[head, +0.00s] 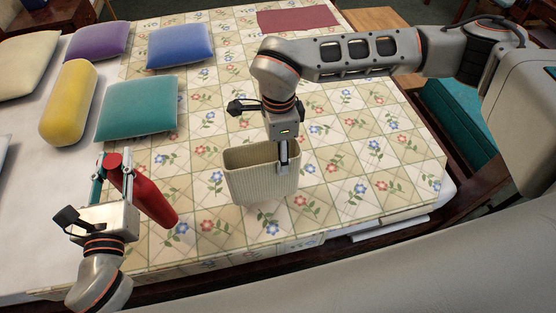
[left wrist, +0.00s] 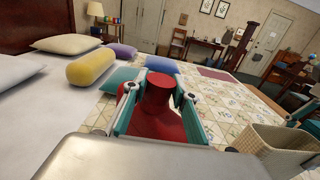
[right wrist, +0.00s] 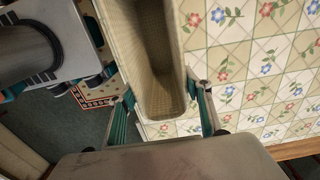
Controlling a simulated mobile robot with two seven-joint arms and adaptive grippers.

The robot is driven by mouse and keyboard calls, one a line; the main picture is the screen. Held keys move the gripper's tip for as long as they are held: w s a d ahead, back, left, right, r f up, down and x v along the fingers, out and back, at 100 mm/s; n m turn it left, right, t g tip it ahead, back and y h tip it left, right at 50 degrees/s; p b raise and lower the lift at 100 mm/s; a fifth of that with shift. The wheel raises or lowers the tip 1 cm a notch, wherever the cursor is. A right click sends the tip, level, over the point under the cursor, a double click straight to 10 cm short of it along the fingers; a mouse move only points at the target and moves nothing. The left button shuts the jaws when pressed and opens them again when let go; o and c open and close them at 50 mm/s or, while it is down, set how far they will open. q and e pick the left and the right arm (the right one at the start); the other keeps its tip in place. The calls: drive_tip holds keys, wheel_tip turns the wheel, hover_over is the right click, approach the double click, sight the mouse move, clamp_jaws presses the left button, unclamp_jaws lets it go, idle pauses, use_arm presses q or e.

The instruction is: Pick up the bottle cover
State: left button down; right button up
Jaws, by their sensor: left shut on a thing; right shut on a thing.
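The beige ribbed bottle cover (head: 262,182) is an open-topped pouch, upright over the patterned quilt. My right gripper (head: 283,158) reaches down to its right end and is shut on it; in the right wrist view the cover (right wrist: 160,112) lies between the fingers (right wrist: 160,112). I cannot tell whether its bottom touches the quilt. My left gripper (head: 114,172) is shut on the red bottle (head: 152,200) near its neck, left of the cover. The left wrist view shows the red bottle (left wrist: 156,122) between the fingers, with the cover (left wrist: 272,146) at right.
The patterned quilt (head: 340,180) is clear right of the cover. Teal (head: 138,108), blue (head: 180,46), purple (head: 97,42) and yellow (head: 68,102) cushions lie at the back left. A dark red cloth (head: 298,19) lies at the far edge.

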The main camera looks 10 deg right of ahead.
use_arm(q)
drive_tip(key=shift+r, duration=0.1)
use_arm(e)
wheel_tip(320, 180, up, 15)
drive_tip(key=shift+r, duration=0.2)
idle(0.3)
